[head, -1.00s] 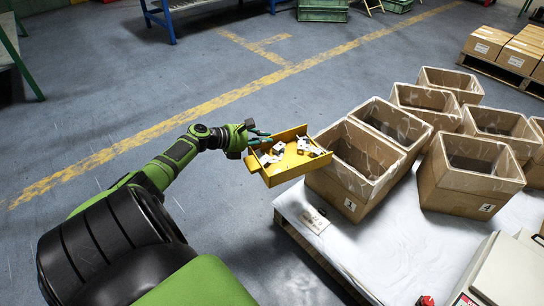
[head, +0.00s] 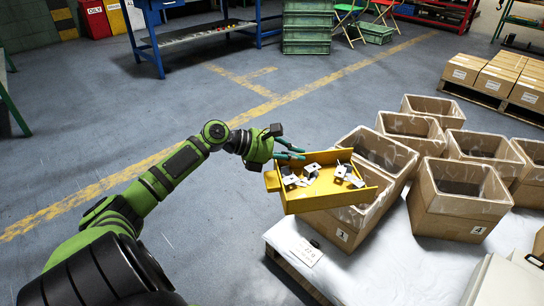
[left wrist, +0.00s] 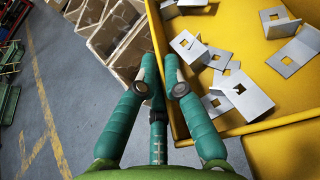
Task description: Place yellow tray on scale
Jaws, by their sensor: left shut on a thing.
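The yellow tray (head: 330,200) is held in the air in the head view, over the near edge of the cardboard boxes. Several bent metal parts (head: 312,170) lie loose inside it. My left gripper (head: 293,152) is shut on the tray's side wall. In the left wrist view, the fingers (left wrist: 161,72) are on either side of the wall of the tray (left wrist: 228,28). A pale machine (head: 497,282) is cut off at the lower right; I cannot tell whether it is the scale. My right gripper is not in view.
Several open cardboard boxes (head: 460,212) stand on a white-covered pallet (head: 375,262) below and right of the tray. A paper label (head: 305,250) lies on its near corner. A blue workbench (head: 190,42) stands at the back. The grey floor left of the pallet is clear.

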